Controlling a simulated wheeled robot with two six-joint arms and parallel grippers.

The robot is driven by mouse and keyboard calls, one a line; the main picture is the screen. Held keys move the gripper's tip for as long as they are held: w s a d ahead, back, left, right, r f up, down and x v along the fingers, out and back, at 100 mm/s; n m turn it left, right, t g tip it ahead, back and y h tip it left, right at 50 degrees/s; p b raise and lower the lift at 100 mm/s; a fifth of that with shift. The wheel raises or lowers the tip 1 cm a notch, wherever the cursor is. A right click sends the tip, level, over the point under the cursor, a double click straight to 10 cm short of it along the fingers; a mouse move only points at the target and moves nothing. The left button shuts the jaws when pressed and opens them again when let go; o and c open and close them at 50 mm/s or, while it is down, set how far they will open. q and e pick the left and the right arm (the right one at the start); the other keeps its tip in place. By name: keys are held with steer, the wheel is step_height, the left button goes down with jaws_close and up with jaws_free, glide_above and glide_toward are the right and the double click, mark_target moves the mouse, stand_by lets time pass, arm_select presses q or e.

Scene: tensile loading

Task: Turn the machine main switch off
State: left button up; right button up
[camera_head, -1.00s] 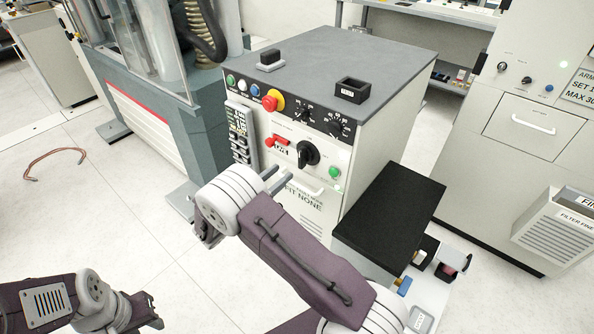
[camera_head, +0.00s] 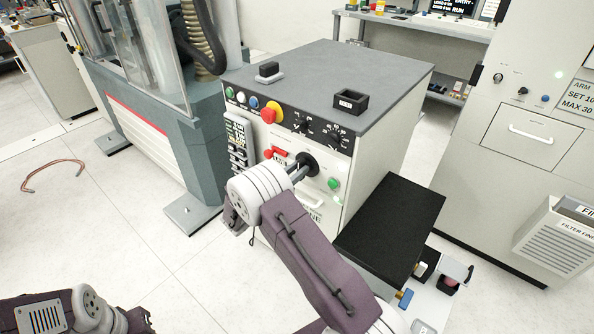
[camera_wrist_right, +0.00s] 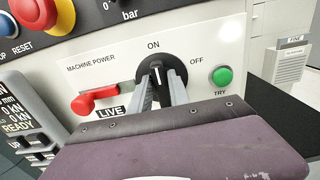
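The main switch is a black rotary knob (camera_wrist_right: 157,74) on the machine's front panel, under the label MACHINE POWER. Its white mark points up to ON; OFF is printed to its right. In the head view the knob (camera_head: 307,163) is partly covered by my right gripper (camera_head: 297,172). In the right wrist view the fingers of my right gripper (camera_wrist_right: 161,92) reach the knob, one on each side of its handle. Whether they press on it I cannot tell. My left arm shows at the lower left of the head view; its gripper does not show.
A red lever (camera_wrist_right: 93,100) by a LIVE label sits left of the knob, and a green TRY button (camera_wrist_right: 222,75) right of it. A red emergency button (camera_head: 271,112) is above. A black-topped box (camera_head: 392,225) stands at the cabinet's right.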

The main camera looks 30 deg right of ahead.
jaws_close()
steer(key=shift+s+d+f+m+b, duration=0.1)
steer(key=shift+s+f+m+b, duration=0.15)
steer(key=shift+m+b, duration=3)
steer(key=shift+s+d+f+m+b, duration=0.15)
steer(key=shift+f+m+b, duration=0.1)
steer(key=shift+m+b, duration=3.05)
steer(key=shift+s+a+f+m+b, duration=0.1)
steer(key=shift+s+f+m+b, duration=0.15)
steer(key=shift+m+b, duration=3)
steer(key=shift+n+b, duration=0.75)
steer(key=shift+n, duration=0.05)
